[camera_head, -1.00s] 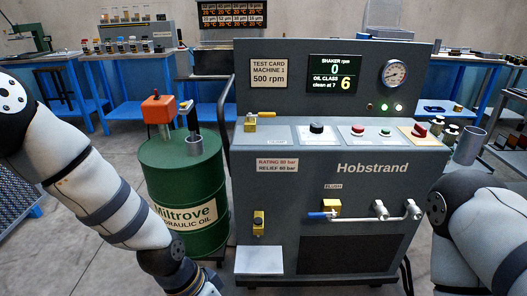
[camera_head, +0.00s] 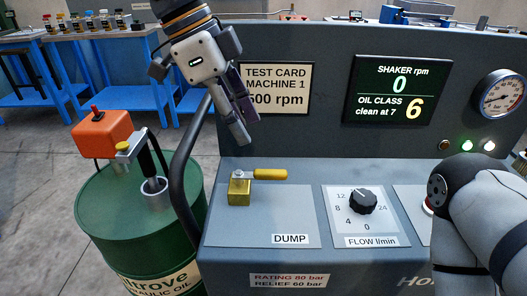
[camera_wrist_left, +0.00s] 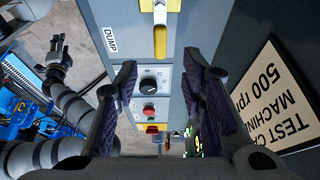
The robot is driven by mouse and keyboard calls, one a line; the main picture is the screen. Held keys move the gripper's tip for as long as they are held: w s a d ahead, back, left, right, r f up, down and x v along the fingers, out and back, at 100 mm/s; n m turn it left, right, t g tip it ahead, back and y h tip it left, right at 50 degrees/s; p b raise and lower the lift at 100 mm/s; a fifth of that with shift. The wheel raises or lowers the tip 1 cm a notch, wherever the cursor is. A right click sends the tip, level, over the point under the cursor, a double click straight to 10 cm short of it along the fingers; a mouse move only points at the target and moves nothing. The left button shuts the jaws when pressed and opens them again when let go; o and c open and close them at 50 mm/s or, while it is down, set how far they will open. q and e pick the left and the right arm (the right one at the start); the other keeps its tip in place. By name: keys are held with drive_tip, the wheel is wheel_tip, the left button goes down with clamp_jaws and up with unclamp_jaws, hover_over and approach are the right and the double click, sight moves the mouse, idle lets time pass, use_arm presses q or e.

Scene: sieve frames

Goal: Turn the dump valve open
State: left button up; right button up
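The dump valve (camera_head: 239,190) is a brass block on the DUMP plate at the left of the sloping panel. Its yellow lever (camera_head: 270,174) points right, along the panel. My left gripper (camera_head: 243,120) hangs above and a little behind the lever, fingers pointing down, touching nothing. In the left wrist view my left gripper (camera_wrist_left: 162,75) is open and empty, with the yellow lever (camera_wrist_left: 160,42) beyond the gap between its fingers. My right arm shows at the right of the head view, its gripper out of frame. The right gripper (camera_wrist_left: 58,55) shows small in the left wrist view.
The flow knob (camera_head: 363,200) stands right of the DUMP plate. The upright panel with the test card (camera_head: 276,88) and display (camera_head: 402,90) rises close behind my left gripper. A green oil drum (camera_head: 130,215) and a dark curved rail (camera_head: 182,165) stand left of the machine.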

sight(267, 171)
use_arm(q)
drive_tip(key=x, duration=0.9)
drive_tip(key=shift+d+f, duration=0.15)
drive_tip(key=shift+f, duration=0.15)
drive_tip(key=shift+c, duration=0.6)
clamp_jaws()
